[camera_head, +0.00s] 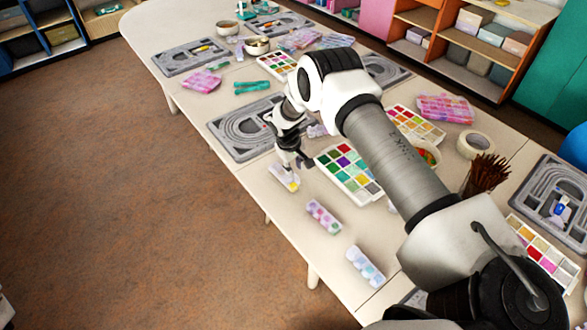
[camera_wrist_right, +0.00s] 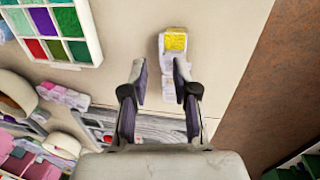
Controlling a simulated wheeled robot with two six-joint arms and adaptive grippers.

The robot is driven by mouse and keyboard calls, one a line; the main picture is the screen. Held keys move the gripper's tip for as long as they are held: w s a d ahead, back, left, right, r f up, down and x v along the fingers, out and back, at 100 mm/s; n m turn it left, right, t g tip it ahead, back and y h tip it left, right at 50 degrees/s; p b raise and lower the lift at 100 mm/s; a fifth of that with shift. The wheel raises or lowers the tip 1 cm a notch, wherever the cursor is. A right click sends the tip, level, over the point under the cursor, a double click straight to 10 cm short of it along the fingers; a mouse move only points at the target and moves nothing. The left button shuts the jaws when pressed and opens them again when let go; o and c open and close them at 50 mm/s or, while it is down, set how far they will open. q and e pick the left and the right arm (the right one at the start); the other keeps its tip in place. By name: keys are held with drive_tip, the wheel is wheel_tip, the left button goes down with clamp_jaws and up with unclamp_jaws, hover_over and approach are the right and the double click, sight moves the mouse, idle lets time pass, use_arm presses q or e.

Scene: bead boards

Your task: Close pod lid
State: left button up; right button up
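A small white pod strip (camera_head: 284,178) lies near the table's front edge, with a yellow patch at its near end. In the right wrist view the pod strip (camera_wrist_right: 169,66) shows the yellow patch at its top end and pale cells below; I cannot tell clearly how its lid stands. My right gripper (camera_head: 297,163) is over the strip's far end, fingers pointing down. In the right wrist view the gripper (camera_wrist_right: 160,77) is open and empty, its right finger overlapping the strip and hiding part of it. My left gripper is not in view.
Two more pod strips, one pink and green (camera_head: 323,216) and one pale blue (camera_head: 365,266), lie along the front edge. A white bead palette (camera_head: 318,158) is just right of the gripper. A grey tray (camera_head: 222,128) is behind. The table strip between the pods is bare.

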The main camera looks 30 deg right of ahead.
sight(297, 179)
drive_tip(key=shift+s+f, duration=0.15)
drive_tip(key=shift+f, duration=0.6)
drive_tip(key=shift+d+f, duration=0.2)
drive_tip(key=shift+f, duration=0.1)
clamp_jaws()
drive_tip(key=shift+a, duration=0.1)
